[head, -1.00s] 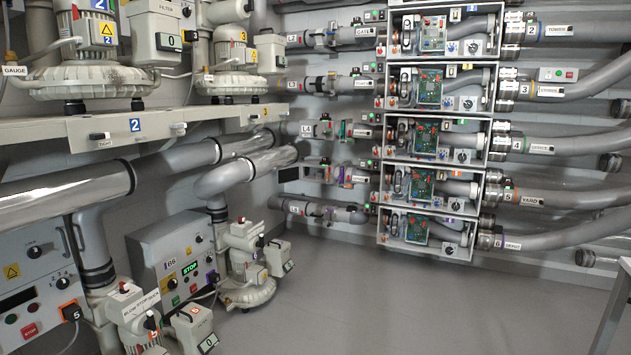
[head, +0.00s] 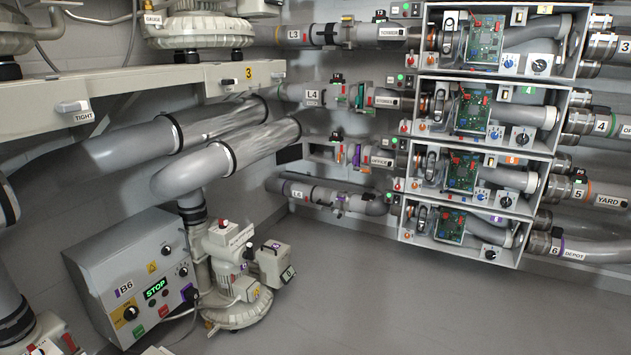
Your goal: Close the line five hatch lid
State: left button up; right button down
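The details are too small to tell the lid's exact angle. Neither of my grippers is in view.
A blower (head: 232,280) and the B6 control box (head: 135,285), its display reading STOP, stand at the lower left. Thick grey pipes (head: 190,175) run in front of the left wall. Stacked open-fronted boxes (head: 480,185) with circuit boards fill the right. The grey floor (head: 380,290) is clear in the middle.

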aim_at(294, 152)
jog(key=i+u, duration=0.15)
jog(key=i, duration=0.35)
jog(key=i+l+u, duration=0.15)
jog(key=i, duration=0.3)
jog(key=i+l+u, duration=0.2)
jog(key=i, duration=0.3)
jog(key=i+l+u, duration=0.15)
jog(key=i, duration=0.3)
